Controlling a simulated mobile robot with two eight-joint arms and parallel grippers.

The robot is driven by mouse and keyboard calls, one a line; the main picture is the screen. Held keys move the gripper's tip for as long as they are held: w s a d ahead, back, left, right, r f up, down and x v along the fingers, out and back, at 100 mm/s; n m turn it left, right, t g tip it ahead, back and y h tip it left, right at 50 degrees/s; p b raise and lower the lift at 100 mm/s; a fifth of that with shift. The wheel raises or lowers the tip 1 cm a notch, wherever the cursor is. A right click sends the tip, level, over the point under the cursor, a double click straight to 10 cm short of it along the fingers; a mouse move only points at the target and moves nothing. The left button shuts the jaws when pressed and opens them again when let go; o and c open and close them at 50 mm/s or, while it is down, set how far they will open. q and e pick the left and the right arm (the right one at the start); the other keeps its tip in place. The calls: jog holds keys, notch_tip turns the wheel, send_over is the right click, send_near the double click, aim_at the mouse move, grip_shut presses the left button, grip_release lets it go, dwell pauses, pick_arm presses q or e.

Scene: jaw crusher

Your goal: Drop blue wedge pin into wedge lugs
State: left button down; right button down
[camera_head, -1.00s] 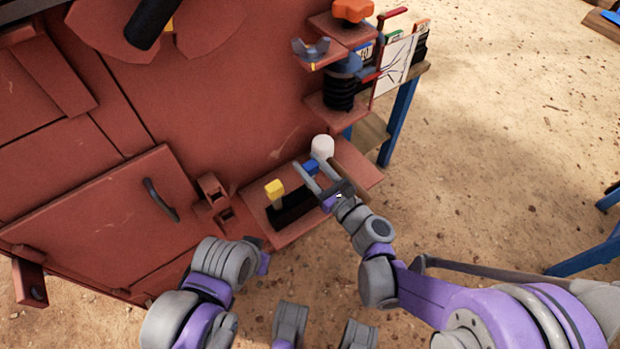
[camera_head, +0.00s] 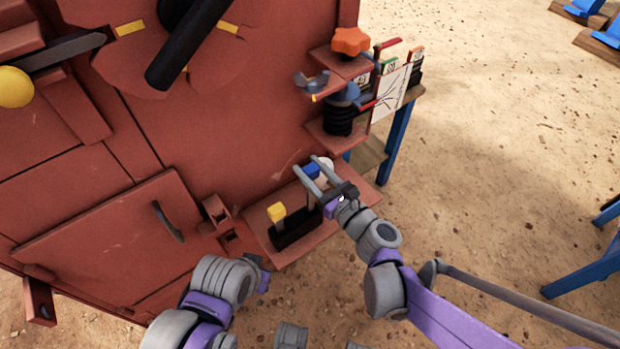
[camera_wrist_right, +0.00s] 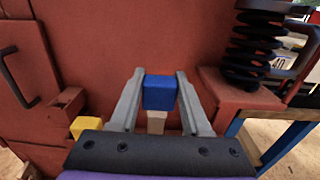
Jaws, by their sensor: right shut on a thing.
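My right gripper (camera_head: 314,167) is shut on the blue wedge pin (camera_head: 312,171), holding it by its blue head above the small red shelf. In the right wrist view the blue head (camera_wrist_right: 159,92) sits between the two grey fingers, with a pale shank below. I cannot tell whether its lower end is clear of the black holder (camera_head: 292,230). The wedge lugs appear to be the small red brackets (camera_head: 216,208) beside the door, left of the shelf; they also show in the right wrist view (camera_wrist_right: 68,103). My left arm is at lower left; its fingers are hidden.
A yellow-headed pin (camera_head: 276,212) stands in the black holder. A black spring (camera_head: 338,121) and an orange knob (camera_head: 351,41) are above. The door has a dark handle (camera_head: 167,222).

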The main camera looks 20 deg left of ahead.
notch_tip(320, 180, up, 3)
jog(key=shift+f+p, duration=0.1)
jog(key=shift+p, duration=0.3)
jog(key=shift+r+p, duration=0.75)
jog(key=shift+r, duration=0.4)
jog(key=shift+d+f, duration=0.1)
jog(key=shift+d, duration=0.1)
jog(key=r+p+v, duration=0.1)
jog(key=v, duration=1)
jog(key=shift+s+d, duration=0.2)
jog(key=shift+s, duration=0.15)
jog(key=shift+w+d, duration=0.1)
jog(key=shift+w, duration=0.05)
